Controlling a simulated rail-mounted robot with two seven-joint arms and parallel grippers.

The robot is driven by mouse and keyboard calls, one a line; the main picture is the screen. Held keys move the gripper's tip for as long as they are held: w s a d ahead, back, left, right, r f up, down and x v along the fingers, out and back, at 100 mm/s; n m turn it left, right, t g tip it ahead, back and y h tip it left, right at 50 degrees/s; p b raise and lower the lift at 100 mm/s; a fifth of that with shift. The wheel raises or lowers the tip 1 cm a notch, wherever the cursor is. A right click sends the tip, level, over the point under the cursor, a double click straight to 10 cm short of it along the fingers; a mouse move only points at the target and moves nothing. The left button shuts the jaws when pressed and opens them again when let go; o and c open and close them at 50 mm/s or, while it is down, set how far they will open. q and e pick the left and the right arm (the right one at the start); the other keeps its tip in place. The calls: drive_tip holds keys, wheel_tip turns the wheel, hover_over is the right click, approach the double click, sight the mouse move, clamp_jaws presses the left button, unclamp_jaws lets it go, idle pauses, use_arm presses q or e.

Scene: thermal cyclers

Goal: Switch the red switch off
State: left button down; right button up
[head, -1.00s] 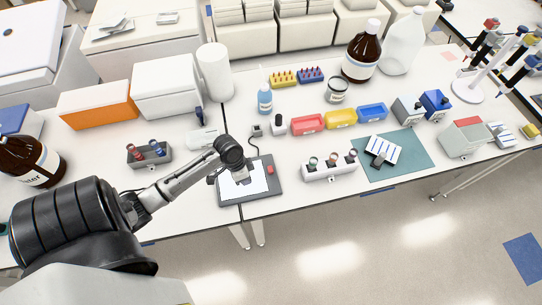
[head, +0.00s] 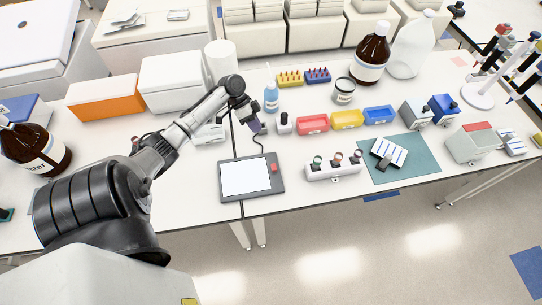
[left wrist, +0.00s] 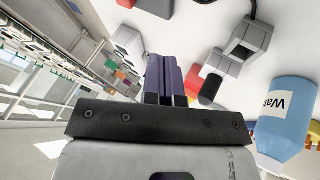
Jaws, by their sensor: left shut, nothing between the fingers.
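The red switch (head: 275,168) sits on the right side of a flat dark grey device (head: 230,198) with a bright white panel (head: 246,176). The device lies near the bench's front edge. Its on or off position is too small to tell. My left gripper (head: 256,127) is behind the device, above the bench and apart from the switch. Its purple fingers also show in the left wrist view (left wrist: 166,78), shut with nothing between them. My right gripper is not in view.
A blue bottle (head: 271,97) stands close behind my left gripper; it shows in the left wrist view (left wrist: 290,118). A small black-topped container (head: 284,124) is to the gripper's right. A tube holder (head: 333,171) stands right of the device. Bench left of the device is clear.

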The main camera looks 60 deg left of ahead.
use_arm(q)
approach(270, 161)
drive_tip(key=w+f, duration=0.1)
drive_tip(key=w+d+f, duration=0.1)
drive_tip(key=f, duration=0.1)
drive_tip(key=w+f, duration=0.1)
drive_tip(key=shift+w+d+f, duration=0.35)
drive_tip(key=shift+w, duration=0.05)
drive_tip(key=d+p, duration=0.1)
drive_tip(key=s+d, duration=0.1)
drive_tip(key=shift+d+r+p, duration=0.1)
drive_tip(key=shift+d+p, duration=0.3)
drive_tip(key=shift+s+d, duration=0.15)
drive_tip(key=shift+d, duration=0.3)
